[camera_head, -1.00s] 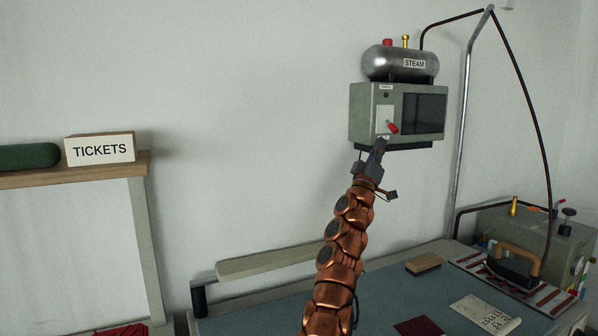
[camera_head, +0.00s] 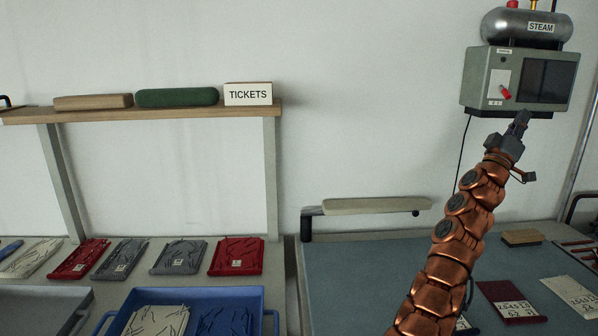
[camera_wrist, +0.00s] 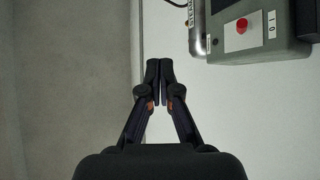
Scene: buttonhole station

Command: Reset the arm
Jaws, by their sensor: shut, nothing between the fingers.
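My arm reaches up from the bottom right in the head view, its copper links bent toward the wall. My gripper (camera_head: 521,118) is at its end, just below the grey-green control box (camera_head: 482,78) in the picture. In the wrist view my gripper (camera_wrist: 159,70) has its two dark fingertips together with nothing between them. The control box also shows at the top right of the wrist view (camera_wrist: 282,48), apart from the fingers. Its red switch (camera_head: 506,94) also shows in the wrist view (camera_wrist: 242,25).
A steam tank (camera_head: 510,30) sits on the box. Below lies a blue-grey work table (camera_head: 350,270) with a padded board (camera_head: 375,205), a brush (camera_head: 521,237) and cards. At left stand a shelf (camera_head: 150,113) with a TICKETS block (camera_head: 248,94), folded cloths and a blue tray (camera_head: 262,300).

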